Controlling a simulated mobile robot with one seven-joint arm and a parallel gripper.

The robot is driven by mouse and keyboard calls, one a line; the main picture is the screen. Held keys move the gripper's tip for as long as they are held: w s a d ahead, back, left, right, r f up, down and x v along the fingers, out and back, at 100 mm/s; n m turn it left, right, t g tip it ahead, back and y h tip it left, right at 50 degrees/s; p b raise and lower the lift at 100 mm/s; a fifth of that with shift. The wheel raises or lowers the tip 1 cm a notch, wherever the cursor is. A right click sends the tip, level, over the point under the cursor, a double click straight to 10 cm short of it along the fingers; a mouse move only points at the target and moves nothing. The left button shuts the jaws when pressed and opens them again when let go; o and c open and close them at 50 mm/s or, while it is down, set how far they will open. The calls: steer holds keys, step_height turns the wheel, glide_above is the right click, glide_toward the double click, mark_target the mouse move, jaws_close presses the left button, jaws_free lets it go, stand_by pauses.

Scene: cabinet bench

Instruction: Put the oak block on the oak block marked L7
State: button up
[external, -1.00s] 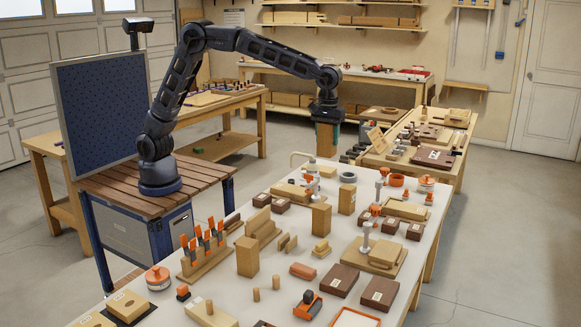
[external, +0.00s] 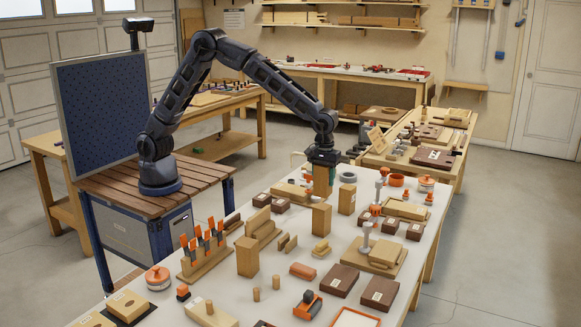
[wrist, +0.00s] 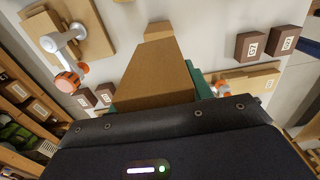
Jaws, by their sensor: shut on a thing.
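My gripper (external: 322,163) points down and is shut on an upright oak block (external: 322,181). The held block fills the middle of the wrist view (wrist: 153,78), between green finger pads. A standing oak block (external: 321,218) shows just below the held block in the external view; I cannot tell whether they touch. Other standing oak blocks are to its right (external: 347,200) and front left (external: 247,257). A lighter wood face (wrist: 158,29) shows past the held block's far end. I cannot read an L7 mark on any oak block.
Dark labelled blocks stand beside the held block in the wrist view, at right (wrist: 250,45) and at left (wrist: 84,98). An orange-and-grey clamp (wrist: 65,60) is at left. The white bench top (external: 278,290) is crowded, with small free gaps.

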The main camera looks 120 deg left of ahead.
mark_target(323, 188)
steer(key=shift+f, duration=2.3)
steer(key=shift+f, duration=0.1)
steer(key=o, duration=1.3)
steer(key=shift+c, duration=0.2)
